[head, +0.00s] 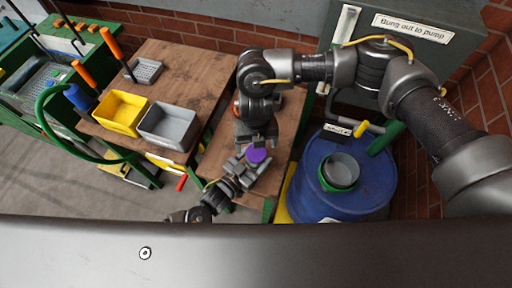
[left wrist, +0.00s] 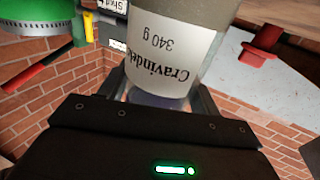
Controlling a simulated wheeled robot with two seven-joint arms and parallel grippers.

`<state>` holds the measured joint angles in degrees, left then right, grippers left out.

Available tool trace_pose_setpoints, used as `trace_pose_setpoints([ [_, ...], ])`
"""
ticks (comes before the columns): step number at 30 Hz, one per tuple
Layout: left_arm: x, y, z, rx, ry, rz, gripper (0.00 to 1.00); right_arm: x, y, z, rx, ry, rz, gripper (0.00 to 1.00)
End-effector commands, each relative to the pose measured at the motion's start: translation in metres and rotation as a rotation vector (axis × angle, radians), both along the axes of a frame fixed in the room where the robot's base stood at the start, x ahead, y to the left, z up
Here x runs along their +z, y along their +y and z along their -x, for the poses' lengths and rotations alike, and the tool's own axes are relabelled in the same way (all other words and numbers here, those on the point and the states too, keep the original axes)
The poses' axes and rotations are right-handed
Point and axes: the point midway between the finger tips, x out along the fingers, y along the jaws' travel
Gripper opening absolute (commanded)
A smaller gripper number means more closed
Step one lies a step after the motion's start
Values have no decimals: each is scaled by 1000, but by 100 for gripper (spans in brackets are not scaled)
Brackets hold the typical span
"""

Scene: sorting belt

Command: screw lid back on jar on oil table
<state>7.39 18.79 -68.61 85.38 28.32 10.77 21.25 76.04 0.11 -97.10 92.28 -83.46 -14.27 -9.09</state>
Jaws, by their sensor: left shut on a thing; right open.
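My left gripper (head: 238,170) is shut on the jar. In the left wrist view the jar (left wrist: 172,50) is a clear vessel with a pale label reading "Cravindel… 340 g", upside down in the picture, between the two fingers. The purple lid (head: 257,155) shows as a round disc at the left gripper's fingertips in the head view. The jar beneath it is mostly hidden, and I cannot tell how the lid sits on it. My right gripper (head: 258,142) is open, right beside the lid on its far side, pointing down. Whether it touches the lid is unclear.
The wooden table (head: 215,65) carries a yellow bin (head: 121,112), a grey bin (head: 168,125) and a small grey tray (head: 146,70). A blue drum (head: 335,200) with a grey, green-rimmed container (head: 341,170) stands right. A brick wall (head: 225,38) runs behind.

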Motion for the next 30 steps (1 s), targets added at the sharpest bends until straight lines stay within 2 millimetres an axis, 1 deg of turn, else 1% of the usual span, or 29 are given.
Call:
trace_pose_setpoints([
  [1,0,0,0,0,0,0,0,13,1,-2,3,-5,-2,83],
  [6,0,0,0,0,1,-1,0,46,0,-1,2,-4,-1,83],
  [9,0,0,0,0,0,0,0,62,0,-1,0,-3,-1,83],
  [12,0,0,0,0,0,0,0,74,0,-1,-1,-1,0,83],
  [18,0,0,0,0,0,0,0,83,0,0,-2,1,0,83],
  [25,0,0,0,0,0,0,0,84,0,0,-2,1,0,83],
  [26,0,0,0,0,0,0,64,83,0,0,-2,1,0,83],
  [30,0,0,0,0,0,0,83,83,0,0,-2,1,0,83],
])
